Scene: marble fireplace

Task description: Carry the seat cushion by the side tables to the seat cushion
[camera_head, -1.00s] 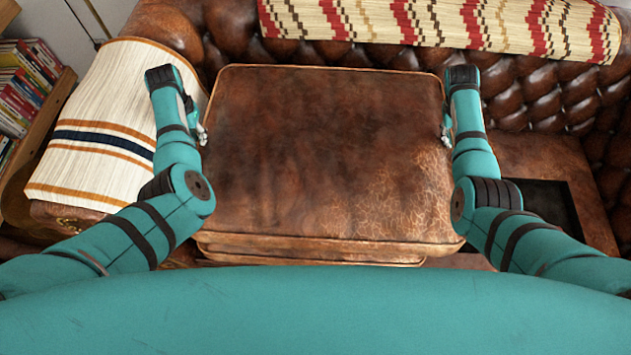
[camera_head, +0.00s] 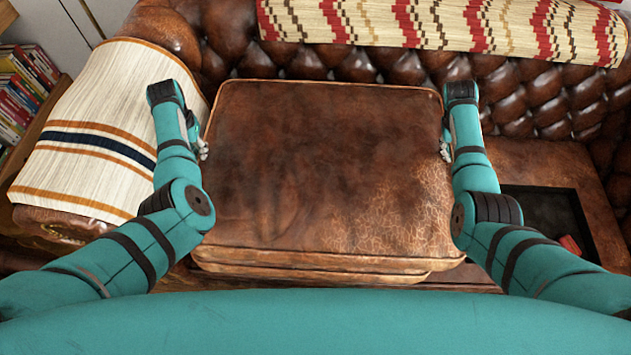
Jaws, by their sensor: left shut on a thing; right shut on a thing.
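A brown leather seat cushion (camera_head: 320,165) with light worn patches lies flat between my two arms, in the middle of the view. My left gripper (camera_head: 201,150) is shut on its left edge and my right gripper (camera_head: 446,150) is shut on its right edge. Below its front edge another brown leather cushion edge (camera_head: 320,274) shows; whether the two touch, I cannot tell. Much of the lower one is hidden by the held cushion.
A brown tufted leather sofa (camera_head: 540,95) runs behind, with a patterned blanket (camera_head: 440,22) on its back. A striped white blanket (camera_head: 95,130) covers the left armrest. A dark opening (camera_head: 545,212) lies in the seat at right. Books (camera_head: 22,90) stand at far left.

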